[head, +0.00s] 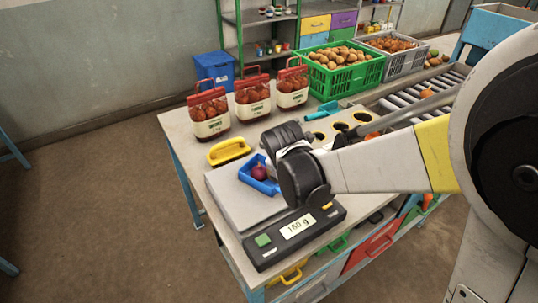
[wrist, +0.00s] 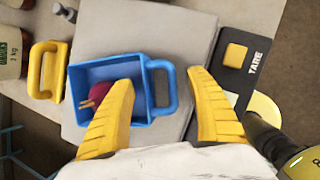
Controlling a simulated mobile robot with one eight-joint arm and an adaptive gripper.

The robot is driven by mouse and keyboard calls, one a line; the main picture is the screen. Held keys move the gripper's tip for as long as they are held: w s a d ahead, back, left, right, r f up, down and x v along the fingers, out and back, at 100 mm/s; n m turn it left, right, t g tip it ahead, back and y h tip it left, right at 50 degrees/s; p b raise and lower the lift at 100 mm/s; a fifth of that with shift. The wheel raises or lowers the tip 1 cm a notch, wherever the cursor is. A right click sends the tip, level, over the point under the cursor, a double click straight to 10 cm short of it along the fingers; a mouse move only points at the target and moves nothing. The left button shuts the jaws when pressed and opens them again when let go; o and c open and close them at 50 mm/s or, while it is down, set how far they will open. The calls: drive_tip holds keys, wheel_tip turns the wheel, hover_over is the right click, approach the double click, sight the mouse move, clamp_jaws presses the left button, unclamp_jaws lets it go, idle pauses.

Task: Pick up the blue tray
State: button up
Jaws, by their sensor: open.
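The blue tray (head: 250,176) sits on the grey plate of the scale, partly hidden by my arm in the head view. It also shows in the wrist view (wrist: 75,88), with a loop handle (wrist: 168,88) on its right side. A dark red onion (wrist: 128,88) lies in the tray. In the wrist view my gripper (wrist: 162,112) is open, its yellow fingers pointing at the tray. The left finger overlaps the tray's inside and the right finger is to the right of the handle. I cannot tell the height between fingers and tray.
The scale (head: 243,207) reads 160 g. Three filled sacks (head: 252,98) stand along the table's back left. A green crate (head: 368,73) and a grey crate (head: 412,57) stand farther back, near a roller conveyor (head: 412,99).

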drive_tip(key=shift+f, duration=0.1)
clamp_jaws()
